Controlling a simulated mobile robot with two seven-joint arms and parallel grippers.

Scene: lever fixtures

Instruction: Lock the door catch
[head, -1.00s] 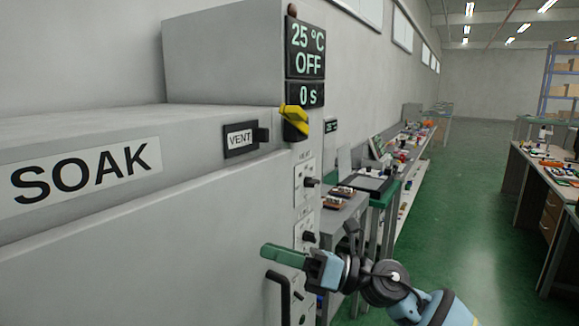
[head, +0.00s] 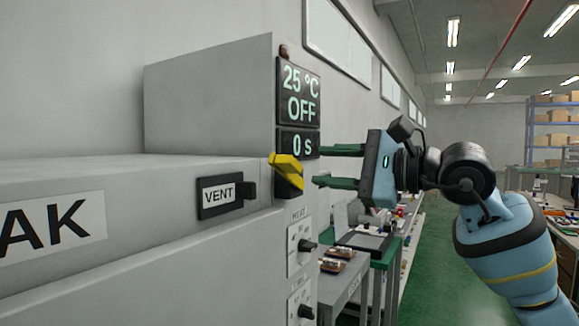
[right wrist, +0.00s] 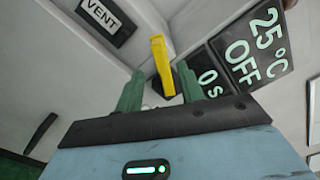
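The door catch is a yellow lever (head: 288,169) on a dark mount at the front corner of the grey oven, just below the "0 s" display. My right gripper (head: 318,166) is to the right of the lever, open, with its two green fingers pointing left toward it. In the right wrist view the yellow lever (right wrist: 162,66) shows beyond and between the two green fingertips (right wrist: 160,90). Nothing is between the fingers, and I see no contact. My left gripper is not in view.
A VENT slider (head: 221,194) with a dark knob sits left of the catch. Displays (head: 300,95) reading 25 °C, OFF and 0 s are above it. Knob panels (head: 300,246) are below. A bench (head: 345,285) stands behind at the right; green floor is open beyond.

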